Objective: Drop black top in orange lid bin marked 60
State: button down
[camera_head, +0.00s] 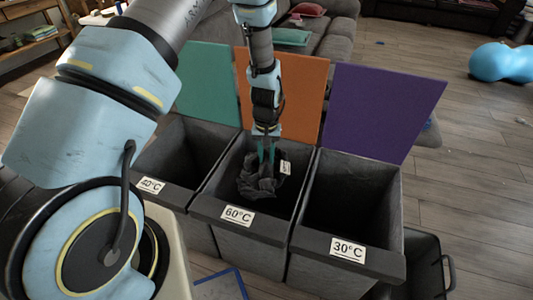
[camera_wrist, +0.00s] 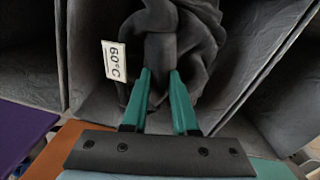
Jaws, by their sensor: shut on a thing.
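The black top (camera_head: 262,176) hangs crumpled from my gripper (camera_head: 266,150) over the mouth of the middle bin (camera_head: 242,222), which is marked 60°C and has an orange lid (camera_head: 303,92) standing open behind it. In the wrist view, my gripper's green fingers (camera_wrist: 160,98) are shut on the dark cloth of the black top (camera_wrist: 185,50). The cloth hides much of the bin's inside. The 60°C label (camera_wrist: 114,60) shows beside the cloth in the wrist view. How deep the cloth hangs within the bin is hard to tell.
A bin marked 40°C (camera_head: 172,190) with a green lid (camera_head: 208,85) stands left. A bin marked 30°C (camera_head: 345,262) with a purple lid (camera_head: 383,105) stands right. Both are open. A grey sofa (camera_head: 330,50) is behind.

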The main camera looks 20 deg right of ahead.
jog(key=shift+f, duration=0.1)
jog(key=c, duration=0.6)
grip_release()
notch_tip(320, 180, up, 11)
jog(key=w+a+r+n+p, duration=0.2)
jog(key=w+a+r+p, duration=0.1)
jog(key=a+r, duration=1.05)
jog(key=s+a+r+n+p, duration=0.1)
jog(key=s+a+r, duration=0.2)
jog(key=a, duration=0.6)
jog(key=s+a+r+n+t+p, duration=0.1)
jog(key=s+a+r, duration=0.3)
jog(key=a, duration=0.4)
jog(key=shift+a+r+n+t+p, duration=0.3)
jog(key=shift+a+r+p, duration=0.15)
jog(key=shift+p, duration=0.15)
jog(key=shift+w, duration=0.1)
